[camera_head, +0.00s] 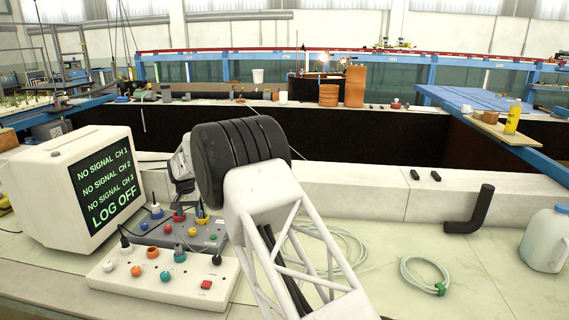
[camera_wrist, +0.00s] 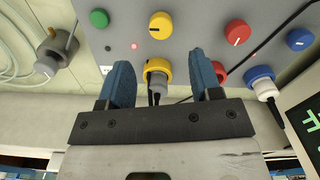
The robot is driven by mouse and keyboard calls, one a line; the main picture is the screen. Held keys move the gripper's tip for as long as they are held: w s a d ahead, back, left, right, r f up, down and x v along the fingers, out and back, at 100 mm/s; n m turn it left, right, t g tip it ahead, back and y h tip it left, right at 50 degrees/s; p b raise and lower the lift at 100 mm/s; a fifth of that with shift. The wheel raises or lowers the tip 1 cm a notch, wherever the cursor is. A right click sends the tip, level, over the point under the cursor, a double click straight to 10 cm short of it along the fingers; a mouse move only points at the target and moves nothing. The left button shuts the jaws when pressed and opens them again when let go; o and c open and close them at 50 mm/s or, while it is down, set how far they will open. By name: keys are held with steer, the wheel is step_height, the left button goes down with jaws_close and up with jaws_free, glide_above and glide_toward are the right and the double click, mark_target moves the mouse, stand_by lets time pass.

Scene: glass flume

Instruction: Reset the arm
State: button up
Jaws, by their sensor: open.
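My gripper (camera_wrist: 162,72) is open in the wrist view, its two blue fingers spread apart. A yellow-ringed plug (camera_wrist: 158,70) with a grey body shows between the fingers, with visible gaps on both sides. It sits at the edge of a grey control box (camera_wrist: 190,20). In the head view my white lattice arm and black ribbed joint reach over the bench, and my gripper's fingers are hidden behind them. The grey control box (camera_head: 212,240) lies below the arm there, with coloured knobs and plugs on top.
A monitor (camera_head: 80,185) reading "LOG OFF" stands left of the arm. A white socket strip (camera_head: 165,283) lies in front of the box. A coiled hose (camera_head: 425,275), black elbow pipe (camera_head: 470,210) and white jug (camera_head: 546,240) are at right. A low white wall (camera_head: 360,190) runs behind.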

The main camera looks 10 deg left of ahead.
steer(key=s+d+r, duration=0.1)
steer(key=d+r, duration=0.6)
steer(key=d, duration=0.3)
steer(key=s+d+r, duration=0.2)
steer(key=d+r, duration=0.6)
steer(key=d, duration=0.2)
steer(key=s+d+r, duration=0.3)
steer(key=s+d, duration=0.1)
steer(key=d, duration=0.3)
steer(key=s+d+r+m+t, duration=0.1)
steer(key=s+d+r, duration=0.25)
steer(key=d, duration=0.45)
steer(key=s+d+r, duration=0.4)
steer(key=d, duration=0.3)
steer(key=s+d+r+m+t, duration=0.1)
steer(key=s+d+r, duration=0.1)
steer(key=s+d, duration=1.65)
steer(key=s+d+f, duration=0.3)
steer(key=s+d, duration=0.1)
steer(key=s, duration=0.7)
steer(key=s+d+f+m, duration=0.1)
steer(key=s+d+f, duration=0.2)
steer(key=s, duration=0.8)
steer(key=shift+d+f+t, duration=0.2)
steer(key=shift+d+t, duration=0.1)
steer(key=shift+d, duration=0.35)
steer(key=shift+w, duration=0.1)
